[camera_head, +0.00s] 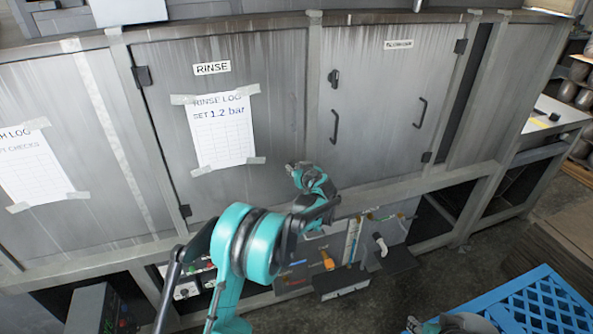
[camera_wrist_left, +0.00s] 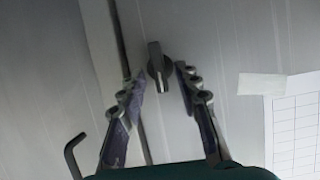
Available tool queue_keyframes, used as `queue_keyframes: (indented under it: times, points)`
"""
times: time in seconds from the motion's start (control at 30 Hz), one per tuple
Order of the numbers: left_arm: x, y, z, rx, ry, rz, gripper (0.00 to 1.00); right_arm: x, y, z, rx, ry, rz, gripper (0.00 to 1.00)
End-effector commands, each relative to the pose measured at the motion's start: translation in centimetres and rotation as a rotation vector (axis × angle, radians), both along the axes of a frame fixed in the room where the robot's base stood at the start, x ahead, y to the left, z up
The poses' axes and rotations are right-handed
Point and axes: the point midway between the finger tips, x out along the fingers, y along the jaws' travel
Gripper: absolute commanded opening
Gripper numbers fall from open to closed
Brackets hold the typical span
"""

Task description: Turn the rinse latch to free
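The rinse latch (camera_wrist_left: 157,64) is a small dark grey turn knob near a door edge in the left wrist view, its bar running roughly up and down the picture. My left gripper (camera_wrist_left: 160,80) is open, with one finger on each side of the knob; I see gaps, so it seems not gripped. In the head view my left gripper (camera_head: 310,178) is at the lower right of the door labelled RINSE (camera_head: 212,68) and hides the latch. A grey and teal part of my right arm (camera_head: 455,323) shows at the bottom edge; its fingers are unclear.
A taped rinse log sheet (camera_head: 222,135) hangs on the rinse door. The door to the right has its own dark latch (camera_head: 334,78) and bar handles (camera_head: 420,113). Below are shelves with fittings (camera_head: 327,260). A blue crate (camera_head: 535,305) stands at the lower right.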

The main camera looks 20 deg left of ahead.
Motion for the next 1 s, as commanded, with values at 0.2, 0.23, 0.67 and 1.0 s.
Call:
queue_keyframes:
  times: [0.2,0.23,0.67,1.0]
  points:
    - [0.13,0.07,-0.02,0.0,0.0,-0.001,0.33,0.01,0.0,0.01,0.0,0.0,0.0,0.4]
    - [0.13,0.07,-0.02,0.0,0.0,0.0,0.33,0.01,0.0,0.01,0.0,0.0,0.0,0.4]
    - [0.11,0.05,-0.03,0.003,0.003,0.0,0.0,0.01,0.0,0.01,0.0,0.0,0.0,0.4]
    - [0.28,-0.23,-0.1,0.108,0.074,-0.001,0.0,0.01,0.0,-0.01,0.0,0.0,0.0,0.4]
